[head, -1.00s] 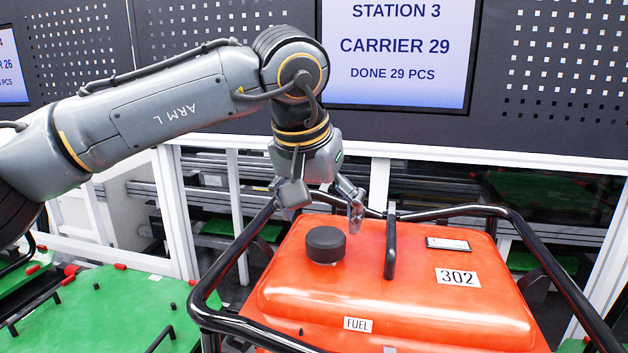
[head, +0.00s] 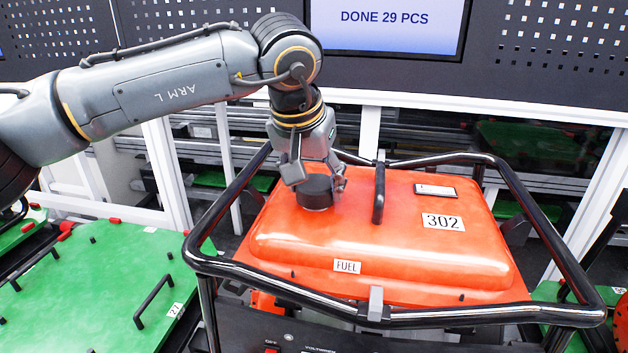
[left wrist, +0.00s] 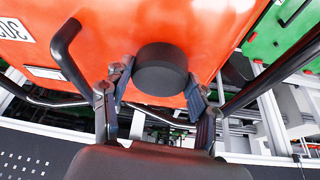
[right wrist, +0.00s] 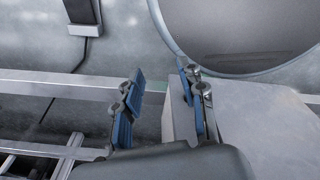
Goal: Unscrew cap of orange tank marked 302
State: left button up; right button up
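The orange tank (head: 370,245) marked 302 sits inside a black tubular frame, with a FUEL label on its front slope. Its round black cap (head: 315,194) is on the tank's top left; it also shows in the left wrist view (left wrist: 161,70). My left gripper (head: 317,184) is directly above and around the cap, pointing down. In the left wrist view its fingers (left wrist: 160,90) are spread, one on each side of the cap, with gaps visible. Its fingers are open. My right gripper (right wrist: 160,105) shows only in its wrist view, fingers apart with nothing between them.
A black handle (head: 379,193) stands on the tank just right of the cap. The black tube frame (head: 220,268) rings the tank. Green carriers (head: 90,285) with handles lie at left. A white-framed conveyor and dark perforated panel stand behind.

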pick_arm(q)
jog(key=shift+d+f+n+y+b, duration=0.15)
jog(key=shift+n+y+b, duration=0.15)
jog(key=shift+n, duration=0.4)
jog(key=n+y, duration=0.1)
jog(key=n, duration=0.2)
jog(key=n, duration=0.1)
jog(key=n+y+p, duration=0.1)
jog(key=n, duration=0.1)
jog(key=shift+d+r+n, duration=0.15)
jog(key=shift+r+n, duration=0.05)
jog(key=shift+n, duration=0.1)
jog(key=shift+f+n+y, duration=0.1)
jog(key=shift+n+y, duration=0.4)
jog(key=shift+n, duration=0.1)
